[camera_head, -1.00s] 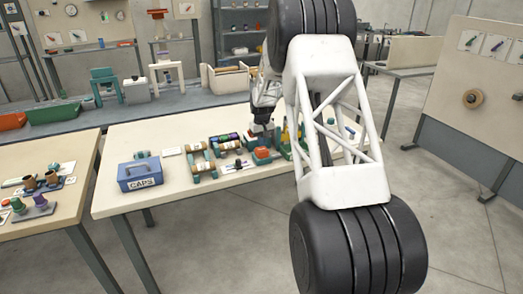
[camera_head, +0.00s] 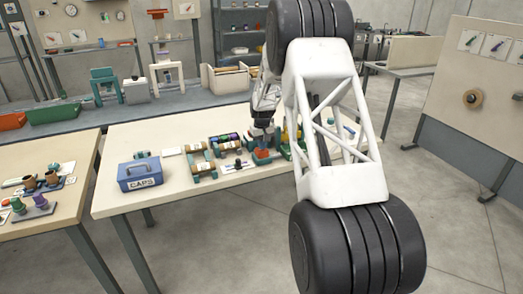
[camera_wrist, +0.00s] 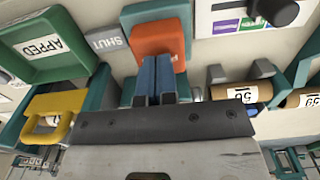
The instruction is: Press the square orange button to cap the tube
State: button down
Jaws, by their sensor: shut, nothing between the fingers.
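The square orange button (camera_wrist: 158,38) sits on a teal housing (camera_wrist: 132,15) in the wrist view. In the head view the orange button (camera_head: 263,154) shows partly, under my gripper. My gripper (camera_wrist: 156,58) has its two blue fingers closed together with nothing between them. The fingertips overlap the lower part of the orange face in the wrist view; I cannot tell whether they touch it. The part of the button behind the fingers is hidden. I cannot make out which tube is at the capping station.
A grey block marked SHUT (camera_wrist: 110,44) and a green tray marked CAPPED (camera_wrist: 45,45) lie left of the button. A yellow handle (camera_wrist: 42,108) is below them. Brown rolls (camera_wrist: 236,93) rest in teal holders at right. A blue CAPS box (camera_head: 140,177) stands on the table's left.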

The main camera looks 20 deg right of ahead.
jog(key=shift+f, duration=1.4)
jog(key=shift+r, duration=4.1)
